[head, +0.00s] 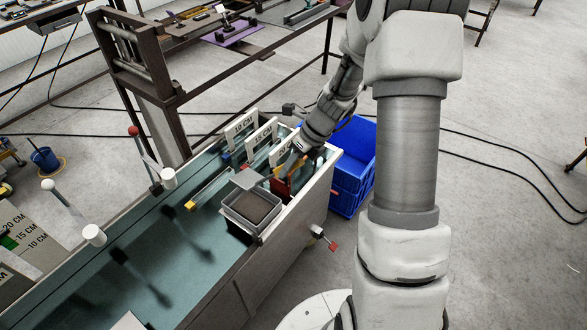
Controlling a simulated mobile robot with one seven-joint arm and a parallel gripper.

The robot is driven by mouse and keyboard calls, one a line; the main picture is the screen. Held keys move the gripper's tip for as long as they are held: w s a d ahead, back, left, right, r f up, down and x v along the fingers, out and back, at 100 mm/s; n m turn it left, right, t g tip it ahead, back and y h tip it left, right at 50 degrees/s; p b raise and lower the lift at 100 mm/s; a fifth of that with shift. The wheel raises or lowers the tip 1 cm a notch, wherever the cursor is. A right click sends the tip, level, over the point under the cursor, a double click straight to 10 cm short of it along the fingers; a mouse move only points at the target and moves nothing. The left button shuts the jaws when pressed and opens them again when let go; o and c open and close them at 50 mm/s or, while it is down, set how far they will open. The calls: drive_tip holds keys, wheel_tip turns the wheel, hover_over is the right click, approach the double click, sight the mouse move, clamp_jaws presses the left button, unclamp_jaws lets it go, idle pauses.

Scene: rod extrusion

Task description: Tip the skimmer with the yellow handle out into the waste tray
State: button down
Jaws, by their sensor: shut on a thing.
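My gripper (291,168) is over the right end of the teal-topped bench, beside the height signs. It is shut on the yellow-handled skimmer; the fingers and most of the handle are small and partly hidden. A flat light-grey plate (247,179), which looks like the skimmer's head, reaches left from the gripper over the back edge of a grey tray. This tray (233,215), which looks like the waste tray, is square and holds a dark brown layer. I cannot tell whether the plate touches the rim or carries anything.
Signs marked in centimetres (262,136) stand behind the tray. Blue crates (352,165) stand on the floor beyond the bench. The bench's front left is mostly clear.

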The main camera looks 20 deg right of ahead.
drive_tip(key=shift+s+a+r+n+t+h, duration=0.15)
drive_tip(key=shift+s+a+r+t+h, duration=0.3)
drive_tip(key=shift+a+r+h, duration=0.2)
drive_tip(key=shift+s+a+r+n+t+h, duration=0.15)
drive_tip(key=shift+s+a+r+t+h, duration=0.2)
drive_tip(key=shift+s+a+r+h, duration=0.25)
drive_tip(key=shift+w+a, duration=0.1)
drive_tip(key=shift+w, duration=0.05)
drive_tip(key=shift+f, duration=0.1)
